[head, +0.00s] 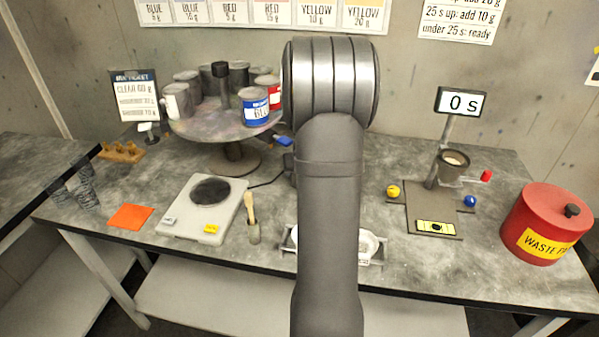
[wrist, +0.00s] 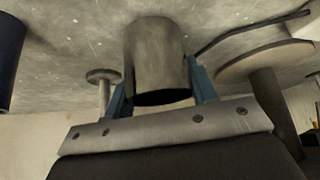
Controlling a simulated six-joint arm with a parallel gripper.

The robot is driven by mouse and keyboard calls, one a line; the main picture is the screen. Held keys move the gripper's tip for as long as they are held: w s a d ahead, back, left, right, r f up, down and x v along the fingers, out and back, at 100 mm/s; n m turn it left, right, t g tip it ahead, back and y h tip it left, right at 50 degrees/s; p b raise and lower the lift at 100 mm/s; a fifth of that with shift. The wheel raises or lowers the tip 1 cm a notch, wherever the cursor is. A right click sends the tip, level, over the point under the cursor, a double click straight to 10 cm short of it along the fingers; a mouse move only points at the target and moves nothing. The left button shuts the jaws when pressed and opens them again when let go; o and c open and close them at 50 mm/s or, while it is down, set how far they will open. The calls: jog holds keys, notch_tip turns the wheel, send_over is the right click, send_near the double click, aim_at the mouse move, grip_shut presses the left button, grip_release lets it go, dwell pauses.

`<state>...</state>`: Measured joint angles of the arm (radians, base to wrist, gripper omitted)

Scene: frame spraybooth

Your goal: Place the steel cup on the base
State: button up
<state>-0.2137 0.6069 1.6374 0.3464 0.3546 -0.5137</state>
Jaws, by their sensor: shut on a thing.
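The steel cup (wrist: 157,50) is a plain grey metal cylinder in the wrist view. My gripper (wrist: 157,82) is shut on it, with one blue finger on each side. The cup's dark opening or end faces my gripper. In the head view my arm hides both the gripper and the cup. Several pieces could be the base, and I cannot tell which is meant. A flat grey plate (head: 418,221) lies under the timer stand at the right. A white-rimmed piece (head: 371,246) is partly hidden behind my arm.
A round turntable (head: 195,125) carries several cans at the left. A red waste bin (head: 540,224) stands right. A small disc-topped post (wrist: 103,78) is near the cup.

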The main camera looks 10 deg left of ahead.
jog(key=shift+s+f, duration=0.1)
jog(key=shift+f, duration=0.3)
jog(key=o, duration=1)
jog(key=shift+d+r, duration=0.1)
jog(key=shift+r, duration=0.2)
jog(key=s+r, duration=0.1)
jog(key=s+d+r, duration=0.1)
jog(key=shift+s+r, duration=0.15)
jog(key=shift+s, duration=0.15)
jog(key=shift+o, duration=0.3)
jog(key=s+d, duration=0.1)
jog(key=s, duration=0.2)
jog(key=s+d, duration=0.2)
jog(key=s, duration=0.1)
jog(key=s+d, duration=0.1)
jog(key=s, duration=0.2)
jog(key=shift+s+d, duration=0.35)
jog(key=shift+s, duration=0.05)
